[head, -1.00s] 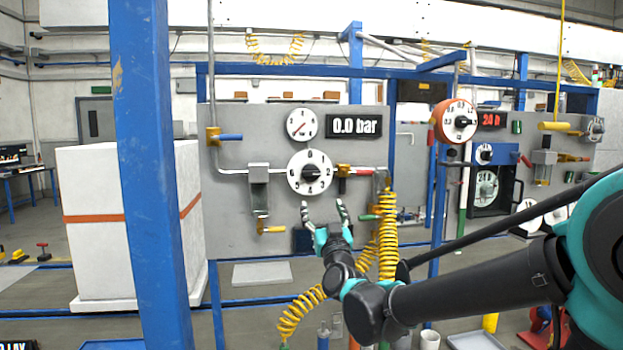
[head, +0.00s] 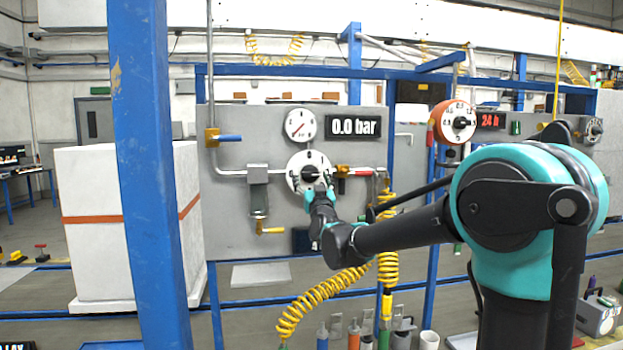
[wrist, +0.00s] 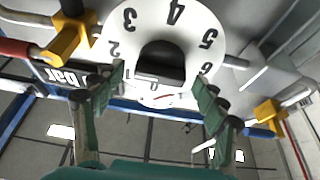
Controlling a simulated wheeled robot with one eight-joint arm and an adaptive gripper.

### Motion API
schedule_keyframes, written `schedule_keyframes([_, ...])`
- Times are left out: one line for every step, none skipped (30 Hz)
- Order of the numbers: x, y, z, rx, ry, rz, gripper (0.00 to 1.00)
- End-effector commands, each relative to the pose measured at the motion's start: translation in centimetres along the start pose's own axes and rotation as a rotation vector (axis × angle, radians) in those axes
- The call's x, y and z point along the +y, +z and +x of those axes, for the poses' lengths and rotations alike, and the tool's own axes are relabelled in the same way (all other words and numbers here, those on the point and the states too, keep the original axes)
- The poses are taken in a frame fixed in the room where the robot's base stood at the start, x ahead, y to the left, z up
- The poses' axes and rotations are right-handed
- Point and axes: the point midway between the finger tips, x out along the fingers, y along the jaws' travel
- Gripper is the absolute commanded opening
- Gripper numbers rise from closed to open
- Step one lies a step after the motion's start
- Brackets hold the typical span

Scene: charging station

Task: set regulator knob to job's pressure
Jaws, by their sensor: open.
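The regulator's white numbered dial (head: 294,182) is on the grey panel, with a black knob (head: 310,172) at its centre. In the wrist view the dial (wrist: 112,30) appears upside down, and the black knob (wrist: 160,62) stands out from it. My gripper (head: 318,192) is in front of the dial's lower part. In the wrist view my gripper's (wrist: 158,85) green fingers are spread, one on each side of the knob, with gaps between; nothing is held. A round gauge (head: 300,125) with a red needle is above the dial.
A blue-handled valve (head: 229,137) is left of the dial, and a yellow-handled one (head: 270,230) is below. A red-handled fitting (head: 362,173) is close on the right, above a coiled yellow hose (head: 388,268). A blue post (head: 150,170) stands in front at left.

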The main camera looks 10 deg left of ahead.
Motion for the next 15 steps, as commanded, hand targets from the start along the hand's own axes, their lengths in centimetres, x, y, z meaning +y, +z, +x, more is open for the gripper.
schedule_keyframes([0.02,0.01,0.31,0.000,0.000,0.000,0.72])
schedule_keyframes([0.02,0.00,0.43,0.000,0.000,0.000,0.72])
schedule_keyframes([0.02,0.00,0.53,0.000,0.000,0.000,0.72])
schedule_keyframes([0.02,0.00,0.58,0.000,0.000,0.000,0.72])
schedule_keyframes([0.03,0.00,0.60,0.000,0.000,0.000,0.72])
schedule_keyframes([0.03,0.00,0.62,0.000,0.000,0.000,0.72])
schedule_keyframes([0.03,0.00,0.62,0.000,0.000,0.000,0.72])
schedule_keyframes([0.03,0.00,0.61,0.000,0.000,0.000,0.72])
schedule_keyframes([0.02,0.00,0.60,0.000,0.000,0.000,0.72])
schedule_keyframes([0.03,0.00,0.60,0.000,0.000,0.000,0.72])
schedule_keyframes([0.02,0.00,0.60,0.000,0.000,0.000,0.72])
schedule_keyframes([0.03,0.00,0.59,0.000,0.000,0.000,0.69])
schedule_keyframes([0.02,0.00,0.59,0.000,0.000,0.000,0.65])
schedule_keyframes([0.02,0.00,0.59,0.000,0.000,0.000,0.61])
schedule_keyframes([0.02,0.00,0.58,0.000,0.000,0.000,0.56])
